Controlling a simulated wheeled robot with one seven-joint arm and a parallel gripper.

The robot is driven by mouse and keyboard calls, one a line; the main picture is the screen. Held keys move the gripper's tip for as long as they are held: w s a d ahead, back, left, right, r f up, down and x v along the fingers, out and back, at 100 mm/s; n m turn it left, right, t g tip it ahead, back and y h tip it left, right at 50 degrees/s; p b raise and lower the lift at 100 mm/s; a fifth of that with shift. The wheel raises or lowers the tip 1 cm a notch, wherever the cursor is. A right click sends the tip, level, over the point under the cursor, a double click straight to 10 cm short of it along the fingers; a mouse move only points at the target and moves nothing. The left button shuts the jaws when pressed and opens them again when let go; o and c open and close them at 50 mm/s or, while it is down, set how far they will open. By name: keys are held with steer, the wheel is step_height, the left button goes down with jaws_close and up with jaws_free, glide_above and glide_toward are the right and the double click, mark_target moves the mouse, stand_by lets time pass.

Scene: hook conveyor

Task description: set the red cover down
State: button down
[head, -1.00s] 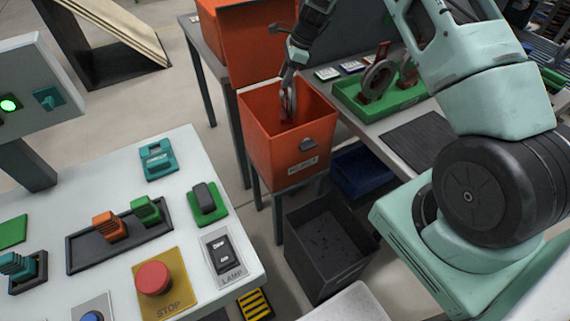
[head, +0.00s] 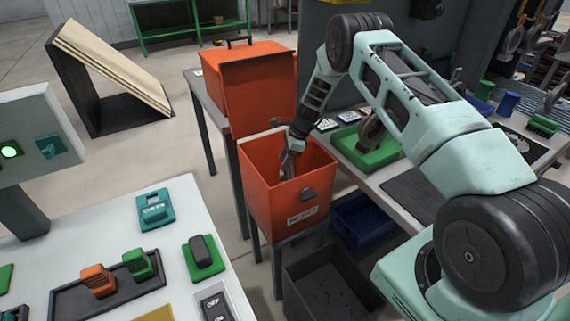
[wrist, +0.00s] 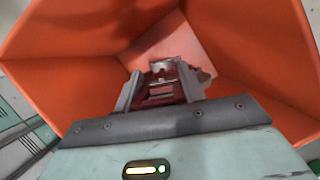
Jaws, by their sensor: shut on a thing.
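My gripper (head: 289,165) reaches down into an orange open-topped bin (head: 258,195) with a white label on its front. In the wrist view my gripper (wrist: 160,92) points into the bin, with its orange walls all around. Its two grey fingers are shut on a dark red part, the red cover (wrist: 160,98), which has a grey metal piece at its far end. The cover is partly hidden by the fingers and my wrist. Whether it touches the bin floor I cannot tell. In the head view it is hardly visible.
On the right bench are a green tray (head: 365,150) with a grey ringed part and several small cards. A dark open bin (head: 325,285) stands on the floor. A white control panel (head: 170,225) fills the lower left.

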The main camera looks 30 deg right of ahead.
mark_target(285, 172)
step_height(285, 172, down, 2)
steer(key=shift+f, duration=0.15)
steer(key=shift+f+b, duration=0.5)
steer(key=shift+f, duration=0.15)
steer(key=c, duration=0.8)
jaws_free()
steer(key=shift+c, duration=0.2)
